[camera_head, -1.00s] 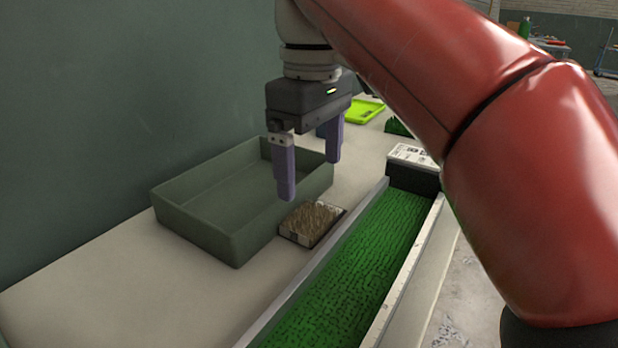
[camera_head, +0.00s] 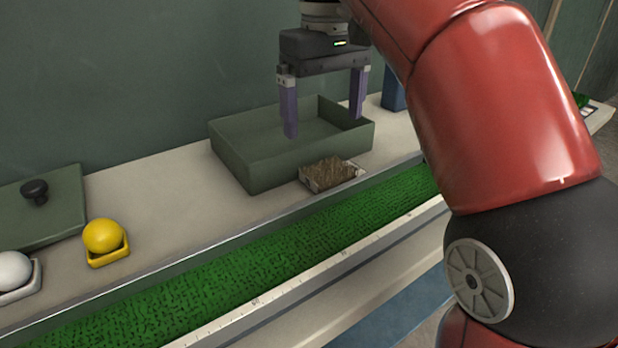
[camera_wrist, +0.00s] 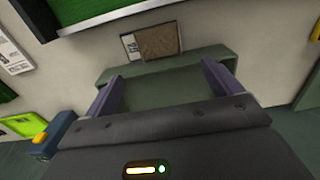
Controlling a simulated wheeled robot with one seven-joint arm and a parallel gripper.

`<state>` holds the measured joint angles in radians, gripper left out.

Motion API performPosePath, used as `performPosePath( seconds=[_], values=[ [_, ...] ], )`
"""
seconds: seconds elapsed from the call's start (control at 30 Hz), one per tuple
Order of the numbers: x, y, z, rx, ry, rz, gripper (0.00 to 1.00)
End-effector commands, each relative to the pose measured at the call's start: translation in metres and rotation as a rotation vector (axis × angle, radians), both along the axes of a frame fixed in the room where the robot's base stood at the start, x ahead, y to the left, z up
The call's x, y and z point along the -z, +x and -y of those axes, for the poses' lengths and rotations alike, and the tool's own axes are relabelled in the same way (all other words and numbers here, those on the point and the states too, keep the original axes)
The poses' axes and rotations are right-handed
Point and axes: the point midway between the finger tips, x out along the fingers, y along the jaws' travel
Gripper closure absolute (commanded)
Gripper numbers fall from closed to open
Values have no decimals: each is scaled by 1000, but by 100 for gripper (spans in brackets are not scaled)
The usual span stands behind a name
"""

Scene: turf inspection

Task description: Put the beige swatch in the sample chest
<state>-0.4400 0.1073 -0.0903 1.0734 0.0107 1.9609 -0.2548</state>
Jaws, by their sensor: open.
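The beige swatch (camera_head: 331,173) is a small brown-beige tufted square with a pale edge. It lies on the bench between the green chest's front wall and the turf strip. The sample chest (camera_head: 262,164) is an open, grey-green box with no lid on it. My gripper (camera_head: 324,115) is open and empty above the chest, its two purple fingers apart. In the wrist view the swatch (camera_wrist: 158,42) lies beyond the chest's rim (camera_wrist: 165,66), and my gripper (camera_wrist: 165,90) spans the chest. The inside of the chest shows only in part.
A green turf strip (camera_head: 265,240) in a metal-edged channel runs along the bench front. A grey-green lid with a black knob (camera_head: 35,191), a yellow ball (camera_head: 103,236) and a white ball (camera_head: 13,271) stand at left. A blue block (camera_head: 393,95) stands behind right.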

Motion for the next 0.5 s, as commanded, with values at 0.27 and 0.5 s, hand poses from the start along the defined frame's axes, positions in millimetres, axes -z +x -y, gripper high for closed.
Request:
performPosePath(
  seconds=[0.27,0.5],
  values=[
    [23,1,3,18,-1,-2,9],
    [56,1,3,17,-1,-2,9]
  ],
)
